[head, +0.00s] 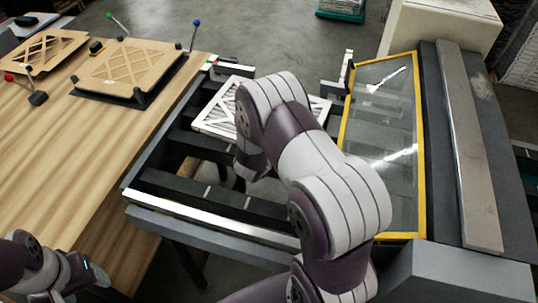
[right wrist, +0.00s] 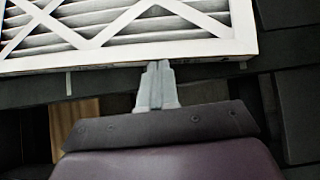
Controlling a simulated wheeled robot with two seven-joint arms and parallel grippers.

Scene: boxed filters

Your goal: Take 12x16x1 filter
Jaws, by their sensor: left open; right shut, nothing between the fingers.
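A white-framed filter (head: 212,125) with a crossed lattice over grey pleats lies on the dark slatted conveyor, partly hidden behind my right arm in the head view. No size label is readable on it. In the right wrist view the filter (right wrist: 240,47) fills the top, with its near edge just beyond my right gripper (right wrist: 158,66). That gripper is shut with nothing in it; its tips are at the filter's edge, and I cannot tell whether they touch. In the head view the right gripper is hidden by the arm. My left gripper (head: 92,276) is open and empty at the lower left.
A wooden table (head: 100,150) stands at left. It holds a cardboard-framed filter (head: 128,65) on a black fixture (head: 145,98) and another cardboard frame (head: 45,52). A yellow-edged clear panel (head: 421,150) stands at the conveyor's right. The conveyor's front rail (head: 200,218) runs below my right arm.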

